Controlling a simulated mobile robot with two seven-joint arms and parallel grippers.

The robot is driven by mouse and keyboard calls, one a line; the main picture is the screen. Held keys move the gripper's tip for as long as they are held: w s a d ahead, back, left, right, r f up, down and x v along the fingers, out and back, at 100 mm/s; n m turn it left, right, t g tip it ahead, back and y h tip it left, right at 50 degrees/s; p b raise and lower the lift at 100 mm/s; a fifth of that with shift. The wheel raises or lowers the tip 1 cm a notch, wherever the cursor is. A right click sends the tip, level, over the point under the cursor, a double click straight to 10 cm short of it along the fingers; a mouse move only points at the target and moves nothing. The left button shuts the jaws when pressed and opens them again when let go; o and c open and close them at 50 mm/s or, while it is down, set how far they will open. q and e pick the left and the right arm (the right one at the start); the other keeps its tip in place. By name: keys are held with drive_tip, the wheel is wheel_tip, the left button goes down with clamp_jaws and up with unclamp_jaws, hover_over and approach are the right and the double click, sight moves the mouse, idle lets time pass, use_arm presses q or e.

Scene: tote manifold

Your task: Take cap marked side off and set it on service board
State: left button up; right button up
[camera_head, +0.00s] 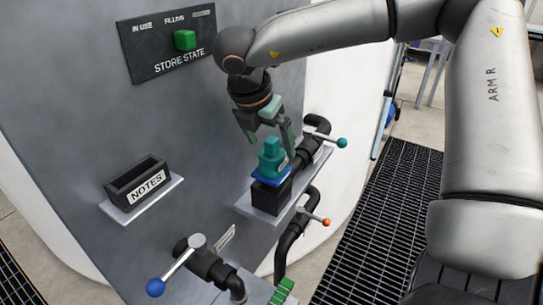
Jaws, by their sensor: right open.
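A teal cap-like piece (271,155) stands upright on a blue collar (270,177) above a black block (270,196). The block sits on a light grey shelf (262,216) fixed to the grey panel. Any marking on the teal piece is too small to read. My right gripper (269,139) points down just above the teal piece. It is open, with one finger on either side of the piece's top. I cannot tell whether a finger touches it. I cannot tell which surface is the service board. My left gripper is out of view.
Black pipes carry a teal-knobbed lever (341,143), an orange-knobbed lever (326,222) and a blue-knobbed lever (156,287). A black NOTES box (131,185) sits on a small ledge (158,203). A STORE STATE plate (150,57) with a green block is above. Green pieces (282,291) lie low down.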

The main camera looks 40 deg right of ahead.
sight(274, 152)
drive_tip(key=x, duration=0.4)
drive_tip(key=shift+s, duration=0.15)
drive_tip(key=c, duration=1.5)
drive_tip(key=shift+c, duration=0.2)
drive_tip(key=shift+r, duration=0.1)
drive_tip(key=shift+r, duration=0.55)
drive_tip(key=s+a+r, duration=0.1)
drive_tip(key=r, duration=0.1)
drive_tip(key=s+a+r, duration=0.1)
drive_tip(key=r, duration=0.1)
drive_tip(key=s+r, duration=0.1)
drive_tip(key=r, duration=0.2)
drive_tip(key=shift+s+a+r, duration=0.1)
drive_tip(key=shift+s+a, duration=0.05)
drive_tip(key=shift+a, duration=0.25)
drive_tip(key=s+a+r+b, duration=0.1)
drive_tip(key=s+a+r, duration=0.3)
drive_tip(key=s+a, duration=0.2)
drive_tip(key=shift+s+r, duration=0.25)
drive_tip(key=shift+s, duration=0.6)
